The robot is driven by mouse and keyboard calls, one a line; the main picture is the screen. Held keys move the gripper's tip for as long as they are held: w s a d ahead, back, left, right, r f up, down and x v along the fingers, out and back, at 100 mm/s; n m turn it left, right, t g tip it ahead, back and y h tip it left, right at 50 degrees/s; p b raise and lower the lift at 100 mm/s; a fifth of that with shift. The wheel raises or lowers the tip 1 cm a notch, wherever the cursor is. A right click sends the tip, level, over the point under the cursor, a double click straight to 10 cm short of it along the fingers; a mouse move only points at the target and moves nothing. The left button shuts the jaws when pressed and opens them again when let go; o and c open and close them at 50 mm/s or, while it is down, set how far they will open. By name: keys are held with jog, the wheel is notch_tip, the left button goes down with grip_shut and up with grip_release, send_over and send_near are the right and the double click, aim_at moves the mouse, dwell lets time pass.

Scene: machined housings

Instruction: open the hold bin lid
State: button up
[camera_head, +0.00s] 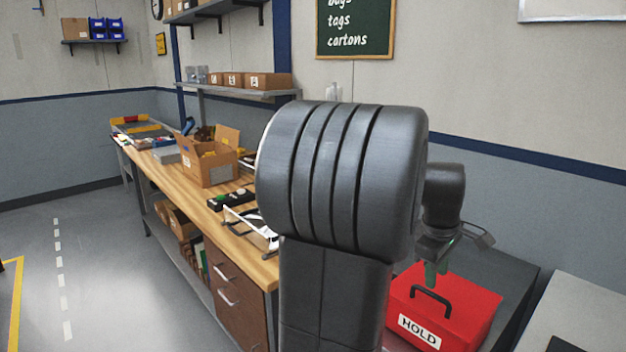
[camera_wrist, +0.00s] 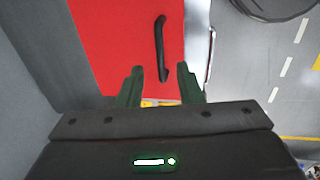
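The hold bin has a red lid (camera_head: 465,303) with a black handle (camera_head: 417,291) and a white HOLD label (camera_head: 419,333). The lid looks closed. In the wrist view the red lid (camera_wrist: 105,40) fills the upper left and the black handle (camera_wrist: 159,45) runs up the picture. My gripper (camera_head: 432,275) points down at the handle in the head view. In the wrist view my gripper (camera_wrist: 160,72) is open, its two dark green fingers on either side of the handle's near end. I cannot tell whether they touch it. My arm hides part of the bin in the head view.
The bin sits on a dark grey surface (camera_head: 505,268) by the wall. A wooden workbench (camera_head: 200,200) on the left holds an open cardboard box (camera_head: 208,165) and other items. A pale surface (camera_head: 590,305) stands at the right. Open floor (camera_head: 110,270) lies at the left.

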aim_at(434, 295)
jog(key=f, duration=0.5)
jog(key=shift+w+d+f, duration=0.2)
jog(key=shift+w+d, duration=0.1)
jog(key=shift+d, duration=0.1)
jog(key=shift+w+d+r+p, duration=0.15)
jog(key=shift+r+p, duration=0.5)
jog(key=shift+p, duration=0.05)
jog(key=shift+w+d+r+g+y+p, duration=0.1)
jog(key=shift+d+r+g+y+p, duration=0.1)
jog(key=shift+r+p, duration=0.3)
jog(key=shift+w+d+r+g+y+p, duration=0.1)
jog(key=shift+r+g+y+p, duration=0.1)
jog(key=shift+p, duration=0.5)
jog(key=shift+w+d+r+p, duration=0.2)
jog(key=shift+r+p, duration=0.15)
jog(key=shift+p, duration=0.2)
jog(key=shift+f, duration=0.1)
